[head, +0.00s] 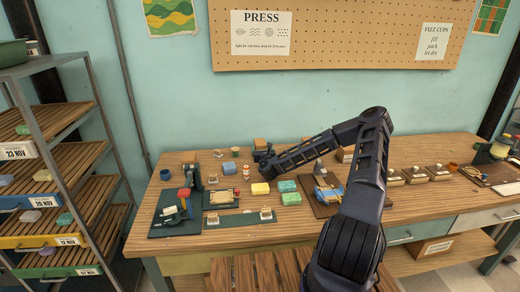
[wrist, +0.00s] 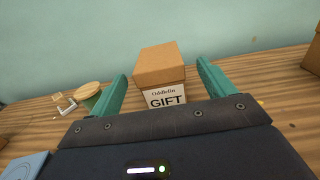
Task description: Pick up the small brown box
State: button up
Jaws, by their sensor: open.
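A small brown box (wrist: 162,64) with a lid and a white "GIFT" label on its front stands upright on the wooden table, centred in the wrist view. In the head view it shows at the back of the table (head: 259,142), partly behind my gripper. My gripper (wrist: 161,72) is open, its teal fingers on the left and right of the box in the picture. A gap shows on each side, and the fingers hold nothing. The lower part of the box is hidden by my gripper body. In the head view my gripper (head: 262,154) is small and dark.
Another brown box (wrist: 314,52) is at the right edge. Yellow (head: 260,188) and green soap blocks (head: 288,186) lie nearer the front. The teal wall (head: 180,100) is behind the table.

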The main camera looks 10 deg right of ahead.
aim_at(260, 142)
jog(key=shift+w+a, duration=0.1)
jog(key=shift+w, duration=2.9)
jog(key=c, duration=1.1)
